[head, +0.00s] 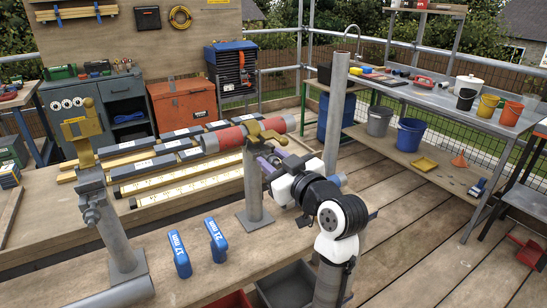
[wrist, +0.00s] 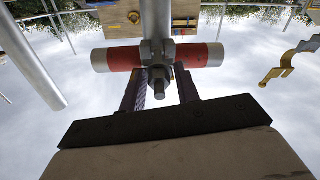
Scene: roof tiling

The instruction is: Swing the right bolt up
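The right stand is a grey post (head: 254,185) with a brass coupler (head: 265,132) at its top. A tube with red bands (head: 228,138) passes through at the coupler. In the wrist view the red-banded tube (wrist: 120,58) runs crosswise behind the right bolt (wrist: 158,82), a grey threaded end with a hex nut. The bolt lies between the two dark fingers of my gripper (wrist: 161,92). The fingers are apart, with a visible gap on the right side; contact on the left is unclear. In the head view my gripper (head: 268,166) is beside the post, partly hidden.
A left stand (head: 116,225) carries another brass coupler (head: 82,130). Blue 17 mm (head: 179,255) and 21 mm (head: 215,240) tools stand on the bench in front. A tall grey pole (head: 336,115) rises close to my arm. Yellow and dark strips lie behind.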

